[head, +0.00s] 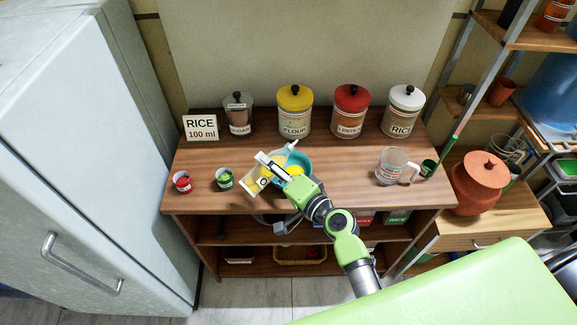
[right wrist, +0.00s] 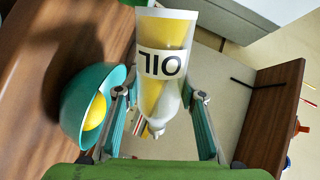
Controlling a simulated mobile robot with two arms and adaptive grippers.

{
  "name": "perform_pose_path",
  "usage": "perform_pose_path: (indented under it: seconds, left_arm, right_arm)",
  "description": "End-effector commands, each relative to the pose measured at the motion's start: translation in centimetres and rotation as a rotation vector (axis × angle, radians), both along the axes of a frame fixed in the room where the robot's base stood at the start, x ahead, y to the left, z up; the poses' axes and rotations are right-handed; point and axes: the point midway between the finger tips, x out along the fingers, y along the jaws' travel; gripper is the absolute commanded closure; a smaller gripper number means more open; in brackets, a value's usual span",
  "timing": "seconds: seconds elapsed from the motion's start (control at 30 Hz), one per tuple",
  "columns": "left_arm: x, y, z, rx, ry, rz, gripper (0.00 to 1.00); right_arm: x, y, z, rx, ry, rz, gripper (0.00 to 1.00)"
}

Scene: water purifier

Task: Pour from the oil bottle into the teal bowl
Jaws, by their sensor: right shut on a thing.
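The oil bottle (head: 254,183) is clear, with yellow oil inside, and is tilted over the counter. In the right wrist view the bottle (right wrist: 166,32) shows its OIL label upside down. My right gripper (head: 273,166) is shut on the bottle, with one finger on each side of it in the wrist view. The teal bowl (head: 302,158) sits on the counter right beside the bottle and is partly hidden by my gripper. In the wrist view the bowl (right wrist: 72,110) is left of the fingers, with something yellow inside. My left gripper is not in view.
Sugar (head: 238,115), flour (head: 295,112), red-lidded (head: 350,112) and rice (head: 402,112) jars line the counter's back. A red cup (head: 182,182) and a green cup (head: 224,179) stand left, a glass jug (head: 391,166) right. The counter between bowl and jug is clear.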

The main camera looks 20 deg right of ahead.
Motion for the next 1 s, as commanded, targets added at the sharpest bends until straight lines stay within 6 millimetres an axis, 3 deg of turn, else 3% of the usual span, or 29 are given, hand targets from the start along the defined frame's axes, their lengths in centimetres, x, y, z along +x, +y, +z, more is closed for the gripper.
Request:
perform_pose_path:
  seconds: [1.0]
  left_arm:
    - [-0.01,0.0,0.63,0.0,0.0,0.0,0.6]
  right_arm:
    - [-0.08,0.26,0.42,0.055,0.023,0.0,0.94]
